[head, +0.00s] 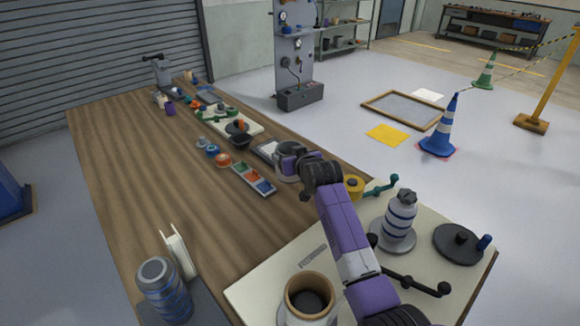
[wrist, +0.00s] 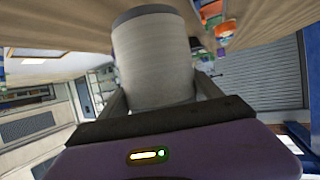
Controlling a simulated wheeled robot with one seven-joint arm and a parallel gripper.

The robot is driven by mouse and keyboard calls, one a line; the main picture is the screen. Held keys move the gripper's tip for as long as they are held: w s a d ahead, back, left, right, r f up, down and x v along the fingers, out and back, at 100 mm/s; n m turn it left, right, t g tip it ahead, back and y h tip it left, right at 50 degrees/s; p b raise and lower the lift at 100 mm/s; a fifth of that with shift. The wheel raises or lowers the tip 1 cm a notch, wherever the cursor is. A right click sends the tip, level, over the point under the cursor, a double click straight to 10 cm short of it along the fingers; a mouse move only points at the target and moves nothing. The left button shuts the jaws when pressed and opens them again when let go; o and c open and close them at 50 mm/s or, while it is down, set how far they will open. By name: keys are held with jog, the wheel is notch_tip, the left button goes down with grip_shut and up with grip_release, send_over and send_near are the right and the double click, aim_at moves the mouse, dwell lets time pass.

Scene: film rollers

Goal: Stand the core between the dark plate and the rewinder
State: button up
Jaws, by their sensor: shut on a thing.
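My gripper (head: 290,165) is shut on the core (wrist: 152,60), a pale grey cylinder with a dark rim at one end. In the wrist view the core sits between the two fingers. In the head view my gripper is over the right side of the wooden table and largely hides the core; its clearance from the tabletop is unclear. A dark round plate with a blue knob (head: 458,243) lies on the cream board at the right. A grey machine with a black crossbar (head: 160,72) stands at the table's far end; I cannot tell whether it is the rewinder.
A three-colour tray (head: 253,178) and several small parts lie just left of my gripper. A blue-banded roller (head: 400,217) and a tan-rimmed cup (head: 310,296) stand on the cream board (head: 262,288). The wooden table's left side (head: 140,180) is clear.

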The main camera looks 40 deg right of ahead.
jog(key=shift+f, duration=2.05)
jog(key=shift+f, duration=0.2)
jog(key=o, duration=1.7)
jog(key=shift+r, duration=0.15)
jog(key=v, duration=1.2)
jog(key=shift+r+p, duration=0.1)
jog(key=shift+p, duration=0.2)
